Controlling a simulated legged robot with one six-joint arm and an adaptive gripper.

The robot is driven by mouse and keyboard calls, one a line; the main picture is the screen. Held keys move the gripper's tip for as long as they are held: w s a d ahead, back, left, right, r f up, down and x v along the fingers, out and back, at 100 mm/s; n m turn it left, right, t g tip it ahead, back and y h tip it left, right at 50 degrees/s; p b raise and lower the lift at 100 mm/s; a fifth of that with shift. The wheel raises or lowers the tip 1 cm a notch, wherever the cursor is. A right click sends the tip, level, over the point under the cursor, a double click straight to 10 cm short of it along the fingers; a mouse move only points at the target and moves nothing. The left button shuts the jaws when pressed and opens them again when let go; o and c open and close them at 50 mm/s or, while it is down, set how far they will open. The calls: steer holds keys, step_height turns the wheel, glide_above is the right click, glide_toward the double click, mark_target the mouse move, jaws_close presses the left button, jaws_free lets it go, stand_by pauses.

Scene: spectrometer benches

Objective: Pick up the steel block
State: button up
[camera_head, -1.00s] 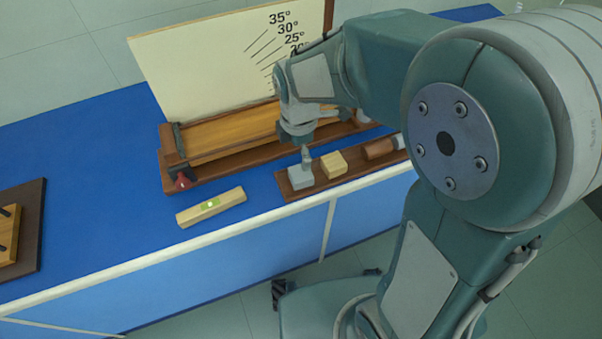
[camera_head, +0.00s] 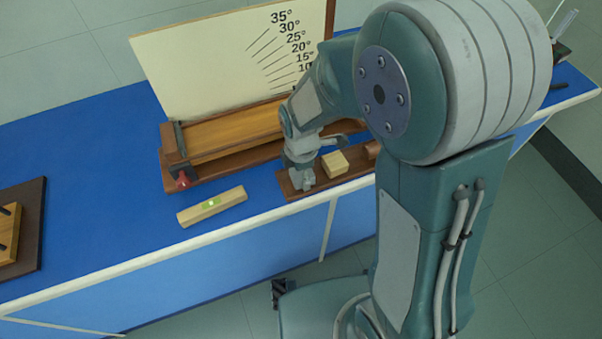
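The steel block (camera_head: 302,183) is a small grey block at the left end of a dark wooden tray (camera_head: 345,179) near the bench's front edge. My gripper (camera_head: 302,173) points down right at the block and covers most of it. The fingers and the block are both grey and run together, so I cannot tell whether the fingers are closed on it or only around it. The block appears to be still at tray level.
A pale wooden block (camera_head: 334,164) sits just right of the gripper in the same tray. A reddish-brown piece (camera_head: 373,149) lies further right, partly behind my arm. A wooden ramp (camera_head: 235,136) with an angle board (camera_head: 200,70) stands behind. A level (camera_head: 212,206) lies to the left.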

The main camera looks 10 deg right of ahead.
steer(key=c, duration=0.6)
steer(key=shift+o, duration=0.2)
steer(key=shift+r, duration=0.1)
